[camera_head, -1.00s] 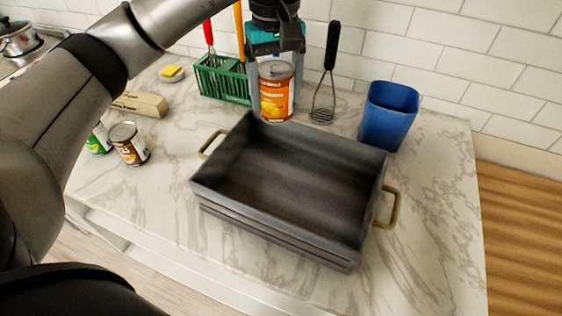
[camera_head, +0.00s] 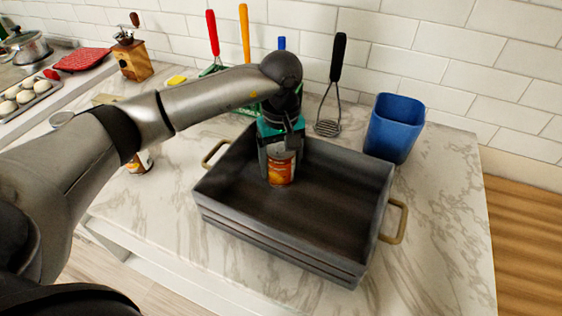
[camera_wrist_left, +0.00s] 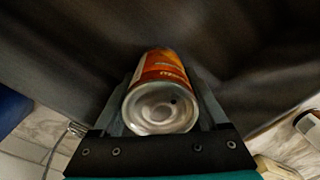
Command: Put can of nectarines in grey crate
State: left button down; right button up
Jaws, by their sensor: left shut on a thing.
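The can of nectarines (camera_head: 281,172), with an orange label, is upright inside the grey crate (camera_head: 290,262), towards its back left part. My left gripper (camera_head: 279,152) points down and is shut on the can. In the left wrist view the can (camera_wrist_left: 160,95) sits between the two fingers (camera_wrist_left: 168,110), with the crate's dark inside (camera_wrist_left: 60,50) around it. I cannot tell whether the can touches the crate floor. My right gripper is not in view.
A blue cup (camera_head: 393,128) stands behind the crate's right corner. A masher (camera_head: 330,100) leans at the wall behind. Another can (camera_head: 140,162) is partly hidden by my left arm. The crate's right and front inside is empty.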

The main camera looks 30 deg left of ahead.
pick_arm(q)
jog(key=shift+r, duration=0.1)
grip_release()
notch_tip(320, 180, up, 12)
jog(key=shift+p, duration=0.3)
dwell(0.4)
